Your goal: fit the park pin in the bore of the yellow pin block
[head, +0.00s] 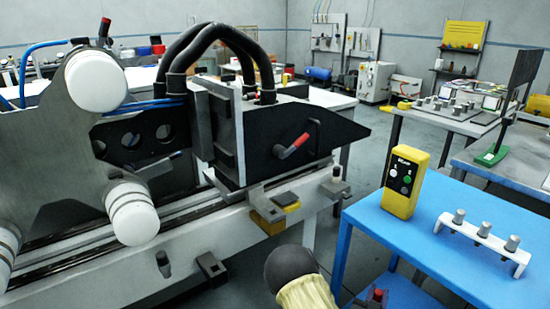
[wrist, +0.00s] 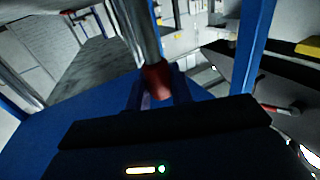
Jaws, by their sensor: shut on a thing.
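A grey metal rod with a red end, which looks like the park pin (wrist: 157,80), stands between the fingers of my gripper (wrist: 158,95) in the wrist view. My gripper is shut on its red end, and the grey shank points away.
The black machine head with a red-handled lever (head: 293,146) sits above the white rail (head: 110,262). On the blue table (head: 400,238) stand a yellow button box (head: 406,182) and a white rack (head: 478,243) with several grey knobs. Open floor lies behind.

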